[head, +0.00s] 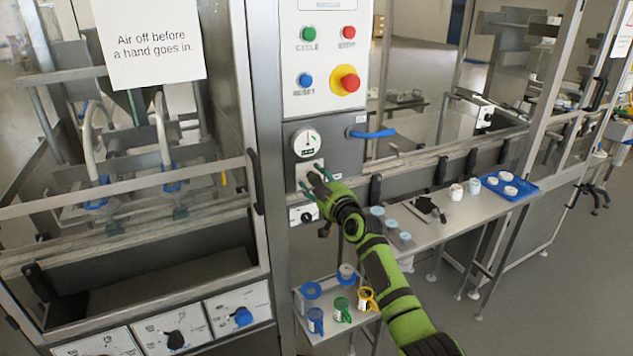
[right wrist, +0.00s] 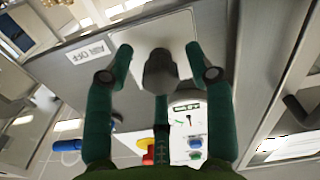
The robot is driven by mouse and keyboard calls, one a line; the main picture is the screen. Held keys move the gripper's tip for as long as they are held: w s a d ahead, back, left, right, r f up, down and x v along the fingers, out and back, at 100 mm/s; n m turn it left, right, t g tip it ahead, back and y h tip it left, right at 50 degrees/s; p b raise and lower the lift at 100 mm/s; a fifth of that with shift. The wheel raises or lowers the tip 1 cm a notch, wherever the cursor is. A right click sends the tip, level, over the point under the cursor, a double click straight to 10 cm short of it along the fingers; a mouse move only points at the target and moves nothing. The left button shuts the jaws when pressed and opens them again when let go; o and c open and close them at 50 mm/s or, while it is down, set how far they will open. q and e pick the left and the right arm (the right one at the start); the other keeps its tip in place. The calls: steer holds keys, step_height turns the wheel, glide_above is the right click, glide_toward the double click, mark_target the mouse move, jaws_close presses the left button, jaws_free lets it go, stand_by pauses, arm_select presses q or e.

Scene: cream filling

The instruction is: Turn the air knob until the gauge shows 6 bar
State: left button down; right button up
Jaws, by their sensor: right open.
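The pressure gauge (head: 306,143), a round white dial, is on the grey column; its reading is too small to make out. It is partly hidden in the right wrist view (right wrist: 188,98). The air knob (right wrist: 161,72) is dark and round on a pale square plate (right wrist: 126,35). My right gripper (right wrist: 161,74) is open, with one green finger on each side of the knob; I cannot tell whether they touch it. In the head view my right gripper (head: 312,178) covers the knob below the gauge. My left gripper is not in view.
A blue handle (head: 372,133) sticks out right of the gauge. Above is a button panel with a red stop button (head: 349,82). Another dark knob (head: 306,216) is just below my right gripper. A shelf with colored cups (head: 342,310) and a side table (head: 425,232) stand nearby.

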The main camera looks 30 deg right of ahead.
jaws_close()
steer(key=m, duration=0.3)
steer(key=shift+r+m, duration=0.1)
steer(key=shift+m, duration=0.3)
steer(key=m, duration=0.4)
steer(key=shift+m, duration=0.3)
steer(key=m, duration=0.4)
steer(key=shift+m, duration=0.3)
steer(key=m+p, duration=0.1)
steer(key=m, duration=0.3)
steer(key=shift+r+m, duration=0.1)
steer(key=shift+m, duration=0.2)
